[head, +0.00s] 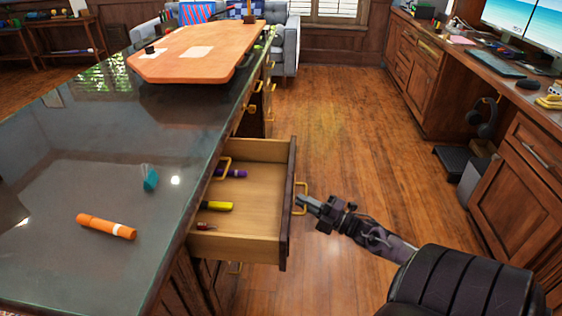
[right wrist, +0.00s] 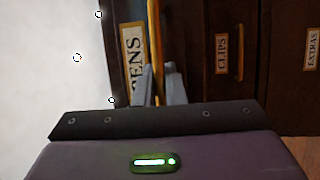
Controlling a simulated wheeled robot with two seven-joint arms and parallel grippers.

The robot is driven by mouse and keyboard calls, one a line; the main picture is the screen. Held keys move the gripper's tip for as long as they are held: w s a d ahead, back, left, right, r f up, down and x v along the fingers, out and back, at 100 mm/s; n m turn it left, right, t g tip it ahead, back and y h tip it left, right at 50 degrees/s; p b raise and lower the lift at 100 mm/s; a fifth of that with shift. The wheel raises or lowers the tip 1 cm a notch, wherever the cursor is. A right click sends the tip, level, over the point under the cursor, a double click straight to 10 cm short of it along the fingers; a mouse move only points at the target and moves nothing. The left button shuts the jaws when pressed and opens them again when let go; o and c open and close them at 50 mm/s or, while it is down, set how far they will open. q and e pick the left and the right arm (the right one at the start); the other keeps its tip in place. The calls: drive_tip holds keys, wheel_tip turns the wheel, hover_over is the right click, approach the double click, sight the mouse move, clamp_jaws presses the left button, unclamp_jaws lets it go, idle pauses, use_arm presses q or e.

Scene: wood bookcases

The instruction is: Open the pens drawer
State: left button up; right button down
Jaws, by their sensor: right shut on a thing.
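The pens drawer (head: 245,205) is pulled out from the dark-topped counter, with its wooden inside showing in the head view. It holds a purple pen, a yellow pen and a small red item. Its label, partly hidden, reads "ENS" in the right wrist view (right wrist: 133,65). My right gripper (head: 303,202) is at the drawer front, shut on its gold handle (head: 299,197). The handle also shows upright between the fingers in the right wrist view (right wrist: 155,50). My left gripper is not in view.
An orange marker (head: 106,227) and a teal item (head: 150,178) lie on the counter (head: 60,190). Drawers labelled "CLIPS" (right wrist: 222,55) and "EXTRAS" (right wrist: 312,50) are closed. The wood floor (head: 335,120) is clear between the counter and the right-hand desk (head: 515,95).

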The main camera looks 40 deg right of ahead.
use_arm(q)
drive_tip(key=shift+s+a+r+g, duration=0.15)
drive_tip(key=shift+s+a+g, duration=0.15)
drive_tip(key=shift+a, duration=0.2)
use_arm(e)
drive_tip(key=shift+s+d, duration=1.85)
drive_tip(key=shift+s, duration=0.3)
drive_tip(key=c, duration=1.5)
unclamp_jaws()
use_arm(q)
drive_tip(key=shift+p, duration=0.3)
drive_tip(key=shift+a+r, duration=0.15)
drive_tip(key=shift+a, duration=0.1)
use_arm(e)
drive_tip(key=v, duration=0.8)
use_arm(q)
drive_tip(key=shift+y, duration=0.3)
use_arm(e)
drive_tip(key=shift+w, duration=0.1)
